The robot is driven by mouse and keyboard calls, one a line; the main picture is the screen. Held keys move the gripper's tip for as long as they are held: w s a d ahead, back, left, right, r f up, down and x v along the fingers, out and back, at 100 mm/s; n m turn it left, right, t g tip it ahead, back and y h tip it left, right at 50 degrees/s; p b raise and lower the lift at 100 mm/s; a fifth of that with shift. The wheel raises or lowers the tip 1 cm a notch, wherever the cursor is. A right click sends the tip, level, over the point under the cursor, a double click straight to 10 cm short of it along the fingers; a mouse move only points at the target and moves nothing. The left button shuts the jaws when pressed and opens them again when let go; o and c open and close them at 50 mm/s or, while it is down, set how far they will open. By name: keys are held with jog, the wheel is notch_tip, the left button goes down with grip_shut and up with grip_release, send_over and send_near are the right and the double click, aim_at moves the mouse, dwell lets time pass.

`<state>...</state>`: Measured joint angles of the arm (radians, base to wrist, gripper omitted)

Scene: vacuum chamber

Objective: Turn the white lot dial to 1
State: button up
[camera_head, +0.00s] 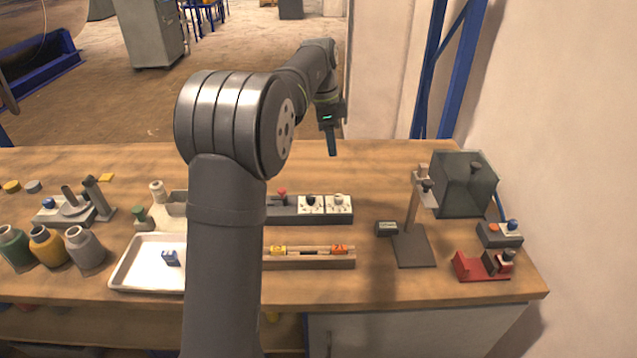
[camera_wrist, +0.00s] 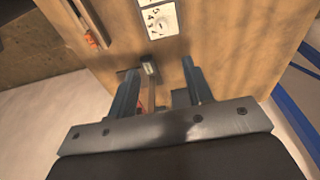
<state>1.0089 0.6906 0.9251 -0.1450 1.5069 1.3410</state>
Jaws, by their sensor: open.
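The white lot dial (camera_head: 338,200) sits on a white plate at the right end of a grey control box (camera_head: 283,217). In the wrist view, a white numbered plate with a pale dial (camera_wrist: 163,22) shows at the top edge, partly cut off; I cannot tell which number it points to. A black dial (camera_head: 311,200) is to its left, and a red knob (camera_head: 282,194) further left. My gripper (camera_head: 332,152) hangs above and behind the box, apart from it. In the wrist view, its two fingers (camera_wrist: 160,88) are spread, with nothing gripped.
A wooden rail (camera_head: 308,258) with yellow and orange tags lies in front of the box. To the right stand a post on a dark base (camera_head: 413,248), a dark faceted box (camera_head: 465,185) and a red fixture (camera_head: 482,268). A white tray (camera_head: 138,275) is left.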

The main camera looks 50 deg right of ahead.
jog(key=w+a+f+g+h, duration=0.2)
jog(key=w+a, duration=0.1)
send_near(338, 196)
jog(key=shift+n, duration=0.4)
jog(key=x, duration=0.8)
jog(key=shift+s+d+f, duration=0.1)
jog(key=shift+s+f, duration=0.05)
jog(key=shift+f, duration=0.2)
jog(key=shift+c, duration=0.3)
jog(key=c, duration=0.9)
